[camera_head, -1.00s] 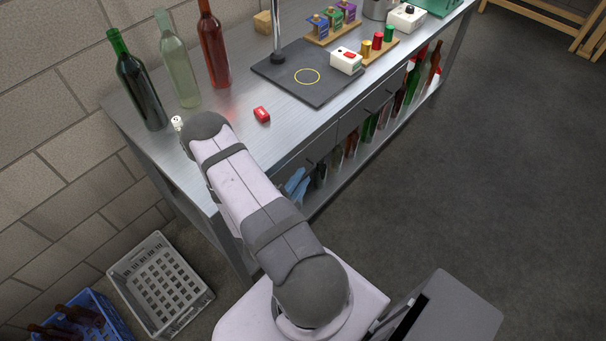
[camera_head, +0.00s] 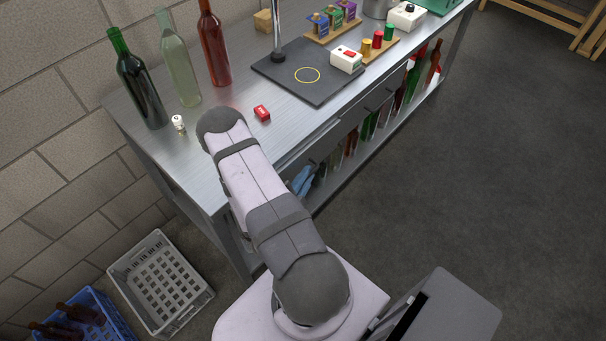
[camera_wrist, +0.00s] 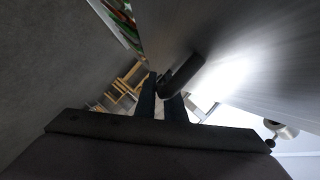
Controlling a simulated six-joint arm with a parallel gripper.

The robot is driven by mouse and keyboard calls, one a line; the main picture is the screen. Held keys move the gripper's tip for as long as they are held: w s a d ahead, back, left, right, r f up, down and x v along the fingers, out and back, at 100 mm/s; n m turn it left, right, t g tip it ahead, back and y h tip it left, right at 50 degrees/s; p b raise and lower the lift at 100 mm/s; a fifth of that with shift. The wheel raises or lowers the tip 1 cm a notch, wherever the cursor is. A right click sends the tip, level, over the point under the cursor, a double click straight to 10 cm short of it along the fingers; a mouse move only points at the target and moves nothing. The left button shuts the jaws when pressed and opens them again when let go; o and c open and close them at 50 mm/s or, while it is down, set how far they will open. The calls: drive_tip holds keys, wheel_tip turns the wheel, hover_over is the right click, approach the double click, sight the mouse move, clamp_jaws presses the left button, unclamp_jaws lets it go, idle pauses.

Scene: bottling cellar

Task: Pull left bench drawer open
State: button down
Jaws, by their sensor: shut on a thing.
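The left bench drawer (camera_head: 328,141) is in the bench front, under the left part of the top. A pale strip shows along its upper edge; I cannot tell if it stands slightly out. In the wrist view its dark bar handle (camera_wrist: 184,72) stands off the grey drawer front (camera_wrist: 235,62). My gripper (camera_wrist: 161,92) has its two dark fingers closed at the near end of that handle. My arm hides part of the drawer.
On the steel bench (camera_head: 185,160) stand a green bottle (camera_head: 140,85), a pale bottle (camera_head: 178,65) and a red-brown bottle (camera_head: 214,50). A grey crate (camera_head: 160,280) is on the floor. The floor right of the bench is clear.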

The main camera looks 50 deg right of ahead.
drive_tip(key=s, duration=0.3)
drive_tip(key=shift+s, duration=0.3)
drive_tip(key=c, duration=2.1)
unclamp_jaws()
drive_tip(key=shift+w, duration=0.1)
drive_tip(key=shift+b+v, duration=0.95)
drive_tip(key=shift+v, duration=2.7)
